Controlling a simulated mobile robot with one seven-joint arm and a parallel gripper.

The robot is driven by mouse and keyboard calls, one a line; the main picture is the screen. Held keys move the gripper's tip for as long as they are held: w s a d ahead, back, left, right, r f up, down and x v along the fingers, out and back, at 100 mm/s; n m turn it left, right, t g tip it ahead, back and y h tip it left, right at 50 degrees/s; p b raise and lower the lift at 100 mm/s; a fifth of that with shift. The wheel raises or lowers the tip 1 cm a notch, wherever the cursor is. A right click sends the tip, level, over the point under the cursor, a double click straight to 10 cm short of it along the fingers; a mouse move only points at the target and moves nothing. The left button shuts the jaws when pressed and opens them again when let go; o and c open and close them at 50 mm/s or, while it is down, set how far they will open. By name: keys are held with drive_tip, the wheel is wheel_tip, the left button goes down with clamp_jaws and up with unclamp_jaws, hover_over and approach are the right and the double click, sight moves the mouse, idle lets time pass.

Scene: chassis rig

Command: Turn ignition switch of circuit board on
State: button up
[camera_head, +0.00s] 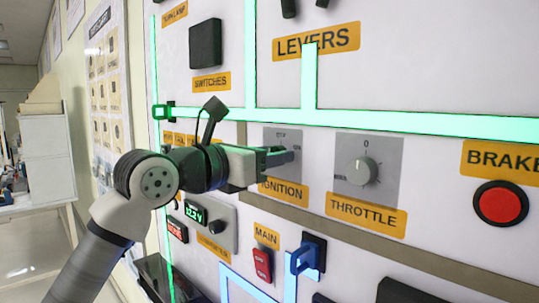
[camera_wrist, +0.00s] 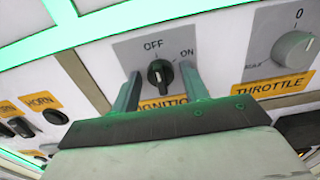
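The ignition switch is a small black round knob (camera_wrist: 160,73) on a grey plate (camera_wrist: 140,48) marked OFF and ON, above a yellow IGNITION label (camera_head: 283,190). I cannot tell for sure which mark the knob points to. My gripper (camera_wrist: 160,88) is open, with one finger to the left of the knob and one to the right. The fingers appear apart from the knob, with gaps at both sides. In the head view, my gripper (camera_head: 286,156) reaches the ignition plate from the left and hides the knob.
The throttle dial (camera_head: 361,171) is just right of the ignition plate. A red brake button (camera_head: 500,203) is farther right. Below are a red MAIN switch (camera_head: 262,265) and a blue handle (camera_head: 304,258).

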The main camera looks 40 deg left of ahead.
drive_tip(key=c, duration=0.7)
drive_tip(key=shift+f+m+b, duration=0.1)
drive_tip(key=shift+m+b, duration=0.2)
drive_tip(key=shift+b, duration=0.05)
drive_tip(key=shift+d+m+b, duration=0.15)
drive_tip(key=shift+m+b, duration=3)
drive_tip(key=shift+m, duration=2.45)
